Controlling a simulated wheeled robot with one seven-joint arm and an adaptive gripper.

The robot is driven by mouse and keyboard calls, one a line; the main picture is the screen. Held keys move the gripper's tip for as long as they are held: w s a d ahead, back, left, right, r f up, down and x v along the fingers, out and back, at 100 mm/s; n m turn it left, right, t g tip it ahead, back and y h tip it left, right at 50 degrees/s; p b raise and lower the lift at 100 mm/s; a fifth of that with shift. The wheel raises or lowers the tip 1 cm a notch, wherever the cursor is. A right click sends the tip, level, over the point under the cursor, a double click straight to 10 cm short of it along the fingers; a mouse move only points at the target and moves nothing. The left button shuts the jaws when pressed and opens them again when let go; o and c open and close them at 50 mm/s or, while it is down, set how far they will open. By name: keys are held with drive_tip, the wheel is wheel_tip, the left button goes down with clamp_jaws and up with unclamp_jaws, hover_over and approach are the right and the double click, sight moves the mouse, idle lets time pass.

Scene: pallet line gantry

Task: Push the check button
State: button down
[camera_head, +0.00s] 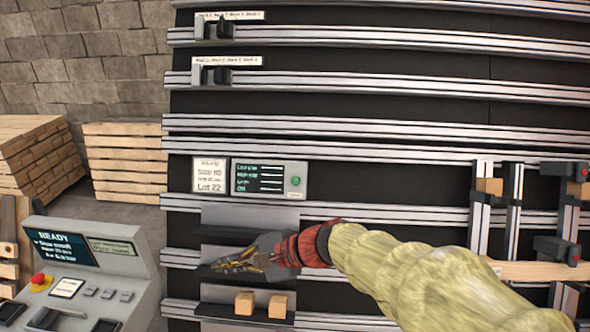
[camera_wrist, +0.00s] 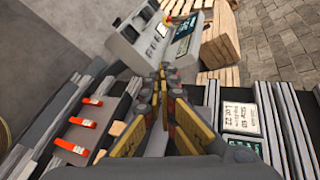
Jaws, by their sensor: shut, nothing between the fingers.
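A small round green button (camera_head: 296,181) sits at the right side of a grey wall panel (camera_head: 247,178) with a dark screen of green text. A small label, too small to read, is below the button. My gripper (camera_head: 222,266) is shut and empty, below and left of the panel, apart from it, pointing left. In the wrist view my gripper (camera_wrist: 163,75) points toward the console, its fingers together. The panel's screen shows partly at the right of the wrist view (camera_wrist: 246,146); the green button cannot be made out there.
A white job card (camera_head: 209,175) is left of the panel. A console (camera_head: 95,265) with a READY screen and a red knob (camera_head: 40,280) stands lower left. Two wooden blocks (camera_head: 244,303) rest on a ledge below my gripper. Rails and clamps (camera_head: 485,210) are at right.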

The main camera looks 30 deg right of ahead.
sight(295, 181)
drive_tip(key=w+d+r+m+t+h+p, duration=0.2)
drive_tip(key=w+d+m+t, duration=0.1)
drive_tip(key=d, duration=0.5)
drive_tip(key=w+d+r+m+t+h+p, duration=0.1)
drive_tip(key=w+d+m+t+h+p, duration=0.1)
drive_tip(key=w+d+m, duration=0.4)
drive_tip(key=w+d+r+m+t+h+p, duration=0.2)
drive_tip(key=w+d+m, duration=0.3)
drive_tip(key=d+m, duration=0.3)
drive_tip(key=d+t+h+p, duration=0.1)
drive_tip(key=d, duration=0.1)
drive_tip(key=shift+w+d+r+t, duration=0.15)
drive_tip(key=shift+d+r+t, duration=0.15)
drive_tip(key=shift+d+r, duration=0.05)
drive_tip(key=w+d+f+b, duration=0.2)
drive_tip(key=w+d+f, duration=0.2)
drive_tip(key=w, duration=0.2)
drive_tip(key=shift+w+d, duration=0.15)
drive_tip(key=shift+w, duration=0.1)
drive_tip(key=shift+f+b, duration=0.15)
drive_tip(key=shift+b, duration=0.2)
drive_tip(key=shift+w+d+f, duration=0.1)
drive_tip(key=shift+w+d, duration=0.15)
drive_tip(key=shift+w, duration=0.05)
